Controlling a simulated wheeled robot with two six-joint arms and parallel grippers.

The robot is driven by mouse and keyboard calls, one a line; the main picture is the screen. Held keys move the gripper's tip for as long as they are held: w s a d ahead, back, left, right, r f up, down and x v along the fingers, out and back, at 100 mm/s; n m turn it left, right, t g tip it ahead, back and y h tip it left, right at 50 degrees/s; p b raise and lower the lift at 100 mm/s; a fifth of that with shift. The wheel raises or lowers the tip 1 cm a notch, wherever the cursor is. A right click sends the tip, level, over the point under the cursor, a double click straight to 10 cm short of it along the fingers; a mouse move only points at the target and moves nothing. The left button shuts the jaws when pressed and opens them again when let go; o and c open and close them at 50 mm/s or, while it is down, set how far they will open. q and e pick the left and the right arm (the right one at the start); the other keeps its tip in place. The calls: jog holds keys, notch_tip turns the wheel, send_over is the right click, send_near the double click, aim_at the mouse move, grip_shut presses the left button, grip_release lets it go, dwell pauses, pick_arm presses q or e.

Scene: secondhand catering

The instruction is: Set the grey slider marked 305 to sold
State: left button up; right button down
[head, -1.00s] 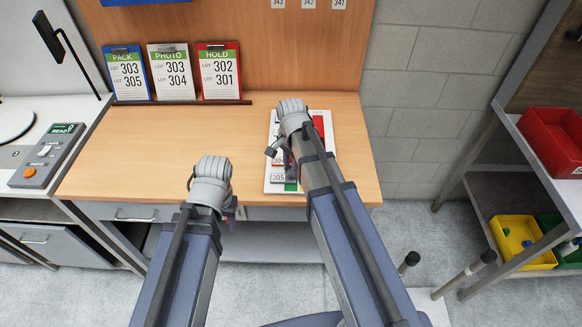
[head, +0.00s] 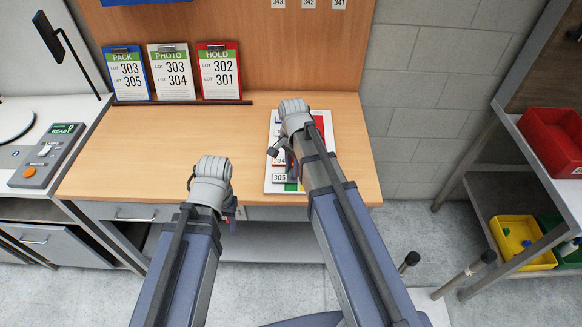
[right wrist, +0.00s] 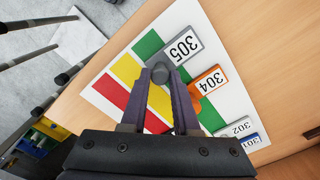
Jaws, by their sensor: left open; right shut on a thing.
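The grey slider marked 305 (right wrist: 183,47) lies across the green band of the white board (right wrist: 100,92) in the right wrist view. Its round dark knob (right wrist: 160,74) is between the fingertips of my right gripper (right wrist: 161,78), which is shut on it. In the head view the 305 tag (head: 280,178) shows at the board's near left, while my right arm covers much of the board. My left gripper (head: 230,214) is open and empty, low in front of the table edge. No word "sold" is readable on the board.
An orange slider marked 304 (right wrist: 209,81) sits beside 305, with sliders 302 (right wrist: 236,128) and 301 (right wrist: 250,142) farther along. The board has green, yellow (right wrist: 126,69) and red bands. The wooden tabletop (head: 190,140) left of the board is clear.

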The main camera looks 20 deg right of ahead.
jog(key=s+d, duration=0.1)
jog(key=d, duration=0.5)
jog(key=s+d, duration=0.1)
jog(key=d, duration=0.2)
jog(key=shift+s+d, duration=0.25)
jog(key=shift+s, duration=0.1)
jog(key=c, duration=0.7)
grip_release()
jog(key=shift+d, duration=0.15)
jog(key=shift+o, duration=0.2)
jog(key=shift+r, duration=0.1)
jog(key=shift+r+p, duration=0.5)
jog(key=shift+p, duration=0.15)
notch_tip(320, 180, up, 7)
jog(key=p, duration=0.6)
jog(key=shift+f, duration=0.2)
